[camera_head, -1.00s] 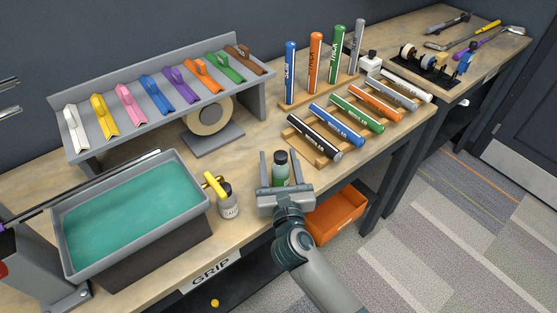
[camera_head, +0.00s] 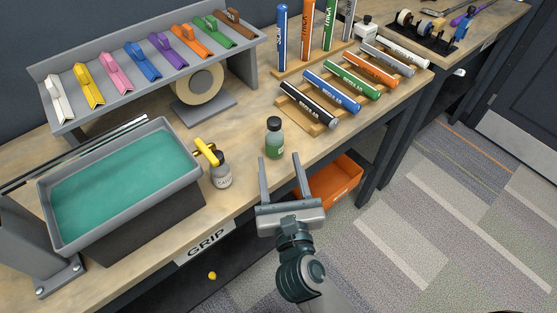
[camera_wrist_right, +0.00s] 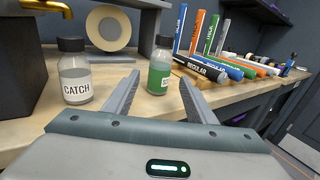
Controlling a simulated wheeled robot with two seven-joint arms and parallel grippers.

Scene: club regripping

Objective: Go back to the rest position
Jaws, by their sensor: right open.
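My right gripper (camera_head: 279,182) is open and empty in front of the workbench's front edge. In the right wrist view its two fingers (camera_wrist_right: 157,95) are spread with nothing between them. A green bottle with a black cap (camera_head: 274,138) stands upright on the bench just beyond the fingertips, apart from them; it also shows in the right wrist view (camera_wrist_right: 160,68). My left gripper is not in view now.
A bottle labelled CATCH (camera_head: 221,171) stands by a yellow tap, beside a grey tray of teal liquid (camera_head: 120,185). Racks hold colored grips (camera_head: 331,90). An orange bin (camera_head: 335,183) is below the bench edge. Open floor (camera_head: 400,230) lies to the right.

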